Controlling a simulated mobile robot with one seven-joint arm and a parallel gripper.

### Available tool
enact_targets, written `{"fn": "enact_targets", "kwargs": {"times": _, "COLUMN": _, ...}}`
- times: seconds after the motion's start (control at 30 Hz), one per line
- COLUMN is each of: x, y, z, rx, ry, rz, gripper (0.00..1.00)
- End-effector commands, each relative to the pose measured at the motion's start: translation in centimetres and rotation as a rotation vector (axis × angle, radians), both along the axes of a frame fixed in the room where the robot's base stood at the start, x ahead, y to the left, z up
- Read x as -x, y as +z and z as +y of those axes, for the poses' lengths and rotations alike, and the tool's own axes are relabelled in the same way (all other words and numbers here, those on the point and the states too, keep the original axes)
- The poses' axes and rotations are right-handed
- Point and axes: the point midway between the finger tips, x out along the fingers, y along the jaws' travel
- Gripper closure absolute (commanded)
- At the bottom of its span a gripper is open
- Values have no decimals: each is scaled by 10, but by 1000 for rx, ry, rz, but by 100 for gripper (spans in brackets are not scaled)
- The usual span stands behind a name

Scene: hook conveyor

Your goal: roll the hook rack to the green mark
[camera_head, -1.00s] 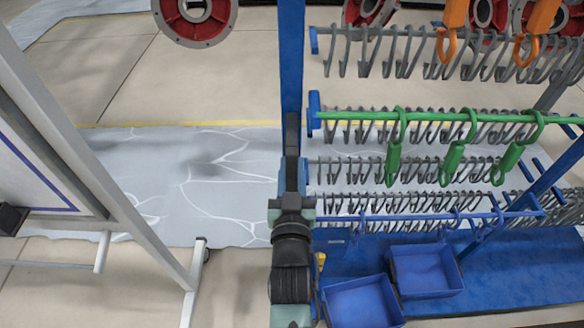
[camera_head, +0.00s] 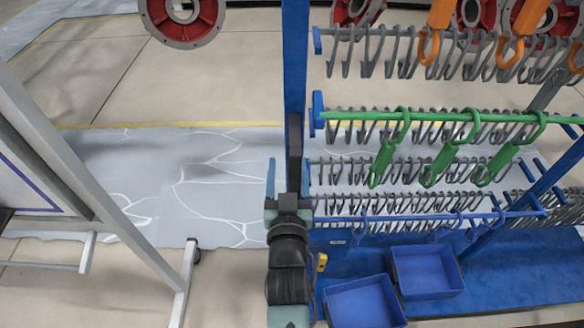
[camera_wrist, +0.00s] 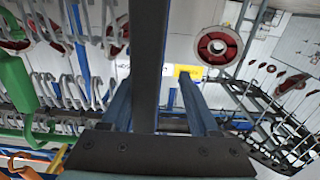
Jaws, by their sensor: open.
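The hook rack has a blue upright post (camera_head: 295,60) at its left end and rows of grey hooks, with green and orange hooks hanging from its bars at the right. My gripper (camera_head: 288,172) is at the lower part of this post. Its two blue fingers are spread, one on each side of the post. In the wrist view the dark post (camera_wrist: 150,60) runs between the open fingers of my gripper (camera_wrist: 157,95). The green hooks (camera_head: 442,160) hang tilted, lower ends to the left. No green mark on the floor is visible.
Two blue bins (camera_head: 425,270) sit on the rack's blue base. A white-framed stand (camera_head: 110,200) is at the left. Red round parts (camera_head: 183,20) hang at the back. Grey cracked floor (camera_head: 210,180) between stand and rack is clear.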

Motion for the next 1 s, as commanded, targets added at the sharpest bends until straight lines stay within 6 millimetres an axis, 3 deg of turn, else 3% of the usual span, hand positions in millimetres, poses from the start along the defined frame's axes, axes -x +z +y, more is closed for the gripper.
{"fn": "enact_targets", "kwargs": {"times": 0.43, "x": 9, "y": 0, "z": 0, "rx": -1, "ry": 0, "rz": 0, "gripper": 43}}
{"fn": "enact_targets", "kwargs": {"times": 1.0, "x": 107, "y": -1, "z": 0, "rx": -1, "ry": 1, "rz": 3, "gripper": 43}}
